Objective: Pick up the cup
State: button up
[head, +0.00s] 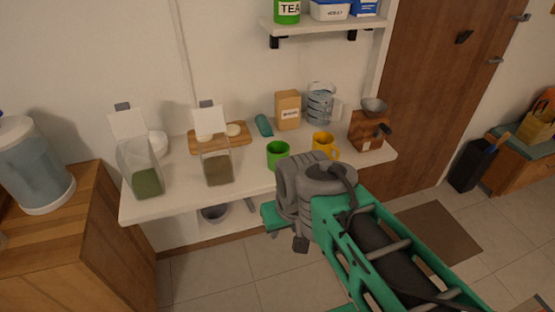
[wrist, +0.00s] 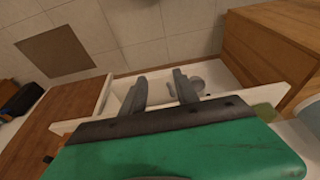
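Two cups stand on the white table (head: 250,188): a green cup (head: 277,155) near the front edge and a yellow cup (head: 324,145) to its right, its handle facing right. Both look upright. In the head view my arm is in front of the table's right part, and my gripper is mostly hidden by it. In the wrist view my gripper (wrist: 160,80) has its two dark fingers apart with nothing held between them. I cannot make out either cup clearly in the wrist view.
Dispensers with green (head: 146,180) and brown (head: 218,167) contents stand left. A wooden grinder (head: 366,131), a measuring jug (head: 320,104) and a paper packet (head: 288,110) stand near the cups. A shelf (head: 325,26) hangs above. A wooden cabinet (head: 85,235) is left.

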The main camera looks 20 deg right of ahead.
aim_at(276, 150)
jog(key=u, duration=0.55)
jog(key=k, duration=1.25)
jog(key=u, duration=1.5)
jog(key=i, duration=1.05)
jog(key=z, duration=0.95)
jog(key=i, duration=0.9)
jog(key=z, duration=0.2)
